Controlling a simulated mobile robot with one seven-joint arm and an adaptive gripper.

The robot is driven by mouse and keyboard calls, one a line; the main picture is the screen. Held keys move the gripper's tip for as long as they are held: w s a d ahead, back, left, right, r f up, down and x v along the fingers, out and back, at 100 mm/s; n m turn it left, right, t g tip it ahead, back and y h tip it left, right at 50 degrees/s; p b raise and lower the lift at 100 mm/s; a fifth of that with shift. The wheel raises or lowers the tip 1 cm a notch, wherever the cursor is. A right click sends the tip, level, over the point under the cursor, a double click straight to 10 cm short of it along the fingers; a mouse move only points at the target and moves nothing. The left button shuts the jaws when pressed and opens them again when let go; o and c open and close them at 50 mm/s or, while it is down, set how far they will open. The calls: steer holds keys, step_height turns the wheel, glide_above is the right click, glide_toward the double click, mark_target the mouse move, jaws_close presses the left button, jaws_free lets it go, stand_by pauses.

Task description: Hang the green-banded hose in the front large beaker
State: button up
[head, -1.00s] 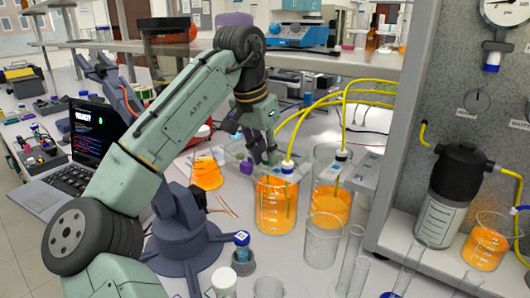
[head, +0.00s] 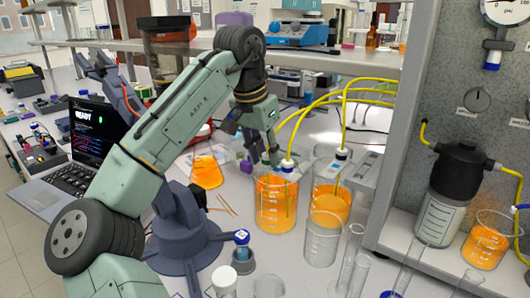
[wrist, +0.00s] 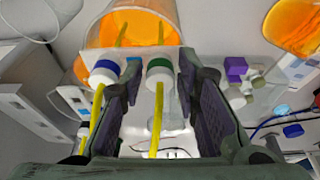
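The front large beaker (head: 276,215) holds orange liquid. The green-banded hose (wrist: 160,72) has a white collar with a green ring in the wrist view. It stands at the beaker's rim, its yellow tube reaching into the liquid. The blue-banded hose (wrist: 104,73) hangs beside it in the same beaker; it also shows in the head view (head: 288,168). My gripper (wrist: 165,95) has its fingers on either side of the green-banded collar, with gaps visible, so it looks open. In the head view my gripper (head: 267,158) is at the beaker's left rim and partly hides the collar.
A rear beaker (head: 332,205) with orange liquid holds a black-banded hose (head: 341,156). An empty beaker (head: 323,238) and glass cylinders (head: 350,260) stand in front. An orange-filled flask (head: 206,172) is to the left. The metal rig frame (head: 393,150) stands at right.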

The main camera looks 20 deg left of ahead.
steer(key=shift+o, duration=1.3)
steer(key=shift+r, duration=0.1)
steer(key=v, duration=1.2)
steer(key=shift+d, duration=0.1)
